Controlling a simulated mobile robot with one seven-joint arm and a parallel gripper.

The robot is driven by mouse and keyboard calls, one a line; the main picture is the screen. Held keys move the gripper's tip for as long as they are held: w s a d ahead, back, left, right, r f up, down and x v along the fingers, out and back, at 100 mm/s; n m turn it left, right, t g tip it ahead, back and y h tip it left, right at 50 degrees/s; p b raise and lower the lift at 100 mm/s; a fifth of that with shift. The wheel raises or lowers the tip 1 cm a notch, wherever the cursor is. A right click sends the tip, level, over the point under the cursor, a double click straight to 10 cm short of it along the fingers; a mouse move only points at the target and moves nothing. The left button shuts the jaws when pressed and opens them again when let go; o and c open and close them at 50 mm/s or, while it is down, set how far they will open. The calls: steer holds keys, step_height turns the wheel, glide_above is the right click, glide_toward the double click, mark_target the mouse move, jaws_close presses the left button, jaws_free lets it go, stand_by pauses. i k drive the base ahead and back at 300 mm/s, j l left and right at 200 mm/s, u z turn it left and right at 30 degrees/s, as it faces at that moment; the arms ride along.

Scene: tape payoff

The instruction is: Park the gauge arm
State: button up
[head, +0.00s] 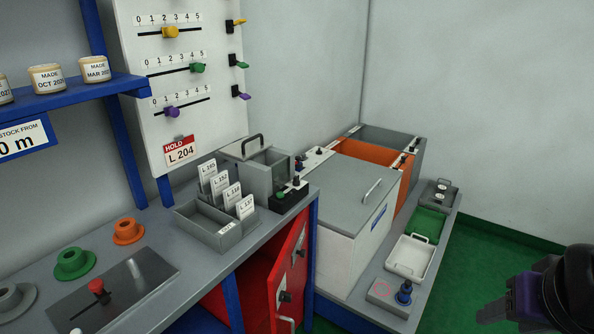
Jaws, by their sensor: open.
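I cannot identify the gauge arm with certainty in the head view. A red knob on a short stem (98,288) stands on a dark metal plate (135,283) set in the bench at the lower left. A white round tip (76,331) shows at the bottom edge and is mostly cut off. My gripper (497,314) is at the lower right, dark with a purple part, open and partly out of frame. It is over the green floor, apart from the bench and everything on it.
Green (74,262) and orange (128,230) flanged spools stand on the bench. A grey card box (203,232) is behind. A red door (285,265) hangs below. A slider board (185,80) is on the wall. A white chest (350,200) and trays (410,257) stand right. The green floor at right is clear.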

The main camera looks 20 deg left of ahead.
mark_target(95, 286)
steer(key=u, duration=2.4)
steer(key=i+u, duration=0.1)
steer(key=i, duration=0.55)
steer(key=k+j, duration=0.55)
steer(key=j, duration=0.15)
steer(key=i+l, duration=0.5)
steer(key=l, duration=0.15)
